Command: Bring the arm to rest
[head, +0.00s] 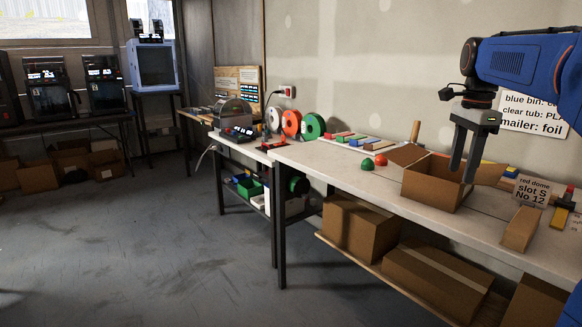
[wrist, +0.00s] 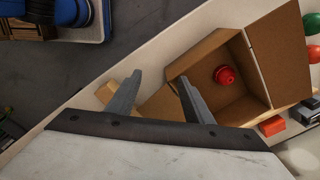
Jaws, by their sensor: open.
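My blue arm (head: 528,62) reaches in from the right of the head view. My gripper (head: 463,170) points down over the open cardboard box (head: 432,190) on the bench. Its fingers are apart and empty; they also show in the wrist view (wrist: 158,92). Inside the box, a red dome-shaped piece (wrist: 224,75) lies on the floor of the box, apart from the fingers. In the head view the box wall hides that piece.
A long white bench (head: 340,160) holds a red and a green dome (head: 367,164), colored blocks and spools (head: 291,123). A sign (head: 530,190) and a wooden block (head: 520,229) stand right of the box. Cartons (head: 350,227) fill the shelf below. The floor at left (head: 150,240) is clear.

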